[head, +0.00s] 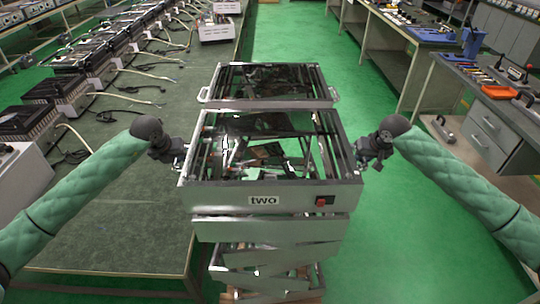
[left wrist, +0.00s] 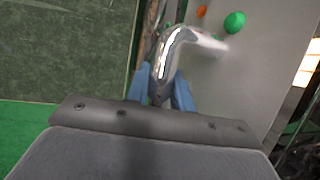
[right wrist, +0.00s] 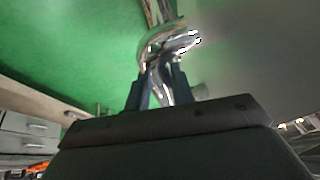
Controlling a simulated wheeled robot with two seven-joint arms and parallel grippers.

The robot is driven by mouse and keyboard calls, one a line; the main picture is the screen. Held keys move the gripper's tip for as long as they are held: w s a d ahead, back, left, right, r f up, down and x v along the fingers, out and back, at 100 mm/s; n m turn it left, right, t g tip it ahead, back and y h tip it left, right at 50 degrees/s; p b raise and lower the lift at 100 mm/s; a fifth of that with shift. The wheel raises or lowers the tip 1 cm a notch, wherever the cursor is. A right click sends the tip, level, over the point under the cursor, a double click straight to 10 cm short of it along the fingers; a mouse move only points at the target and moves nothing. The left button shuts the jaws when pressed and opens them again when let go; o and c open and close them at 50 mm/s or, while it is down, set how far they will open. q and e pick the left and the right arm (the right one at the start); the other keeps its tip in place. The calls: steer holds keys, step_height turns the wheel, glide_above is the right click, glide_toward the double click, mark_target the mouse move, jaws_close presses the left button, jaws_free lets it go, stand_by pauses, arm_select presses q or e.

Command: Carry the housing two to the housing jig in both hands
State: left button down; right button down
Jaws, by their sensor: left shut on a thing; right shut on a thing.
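The housing two (head: 300,199) is an open metal frame with a front panel labelled "two" and a red switch. It is in the middle of the head view, between my two grippers. My left gripper (head: 180,160) is at its left side, shut on a shiny metal handle (left wrist: 172,50) in the left wrist view. My right gripper (head: 362,160) is at its right side, shut on the opposite handle (right wrist: 165,48) in the right wrist view. The housing looks level. I cannot make out a housing jig for certain.
Another similar frame (head: 318,103) with side handles stands directly behind, and more grey panels (head: 270,282) show below. A long green bench (head: 120,225) with heater units runs along the left. A tool bench (head: 500,110) stands at right.

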arm_select(q)
steer(key=shift+a, duration=0.1)
stand_by(0.3)
steer(key=shift+w+r, duration=0.15)
arm_select(e)
steer(key=shift+w+r, duration=0.1)
steer(key=shift+w, duration=0.05)
arm_select(q)
steer(key=shift+r, duration=0.1)
arm_select(e)
steer(key=shift+r, duration=0.1)
